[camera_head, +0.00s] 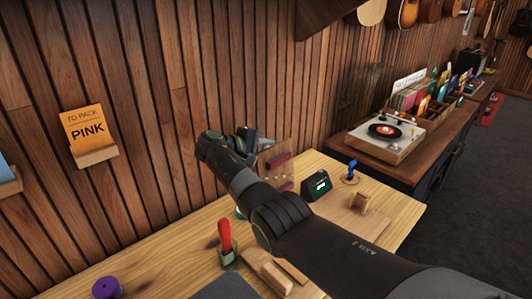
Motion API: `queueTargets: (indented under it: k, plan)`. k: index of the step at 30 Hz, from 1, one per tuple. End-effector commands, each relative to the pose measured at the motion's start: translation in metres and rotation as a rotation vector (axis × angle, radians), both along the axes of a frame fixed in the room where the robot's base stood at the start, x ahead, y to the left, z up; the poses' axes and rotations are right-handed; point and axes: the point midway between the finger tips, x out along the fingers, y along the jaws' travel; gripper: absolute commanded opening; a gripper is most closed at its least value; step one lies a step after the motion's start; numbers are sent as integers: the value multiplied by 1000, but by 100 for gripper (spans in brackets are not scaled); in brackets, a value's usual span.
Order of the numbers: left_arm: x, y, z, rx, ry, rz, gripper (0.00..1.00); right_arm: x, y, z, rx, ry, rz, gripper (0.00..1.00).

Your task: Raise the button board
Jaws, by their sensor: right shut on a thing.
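The button board (284,148) is a thin light-wood panel with dark pink blocks and small knobs on its face. It stands upright near the wall, at the back of the wooden table. My right arm reaches in from the lower right and hides part of the table and the board's lower left. My right gripper (262,145) is at the board's upper left edge, shut on it. The exact contact and the board's bottom edge are hard to see. My left gripper is out of view.
On the table (160,262) are a dark display box (317,186), a blue-handled item (351,172), a red-handled tool (225,236), and a purple roll (106,288). A "PINK" card (86,127) sits on a wall ledge. A turntable (386,134) stands on the counter behind.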

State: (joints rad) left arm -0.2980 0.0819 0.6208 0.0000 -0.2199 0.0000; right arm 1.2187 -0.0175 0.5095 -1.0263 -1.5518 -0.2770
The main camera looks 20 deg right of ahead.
Motion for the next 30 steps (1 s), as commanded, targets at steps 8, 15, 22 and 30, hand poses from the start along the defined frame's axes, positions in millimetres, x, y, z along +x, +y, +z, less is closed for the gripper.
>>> queueTargets:
  k: [8, 15, 22, 30]
  plan:
    - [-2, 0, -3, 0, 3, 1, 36, 1, -1, 0, -6, 13, 0, 0]
    - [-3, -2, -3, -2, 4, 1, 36, 1, -1, 0, -7, 13, -1, 0]
    - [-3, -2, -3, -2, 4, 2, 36, 1, 0, -1, -6, 12, -1, 48]
    - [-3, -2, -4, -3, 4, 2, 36, 0, 3, 0, -5, 12, 0, 48]
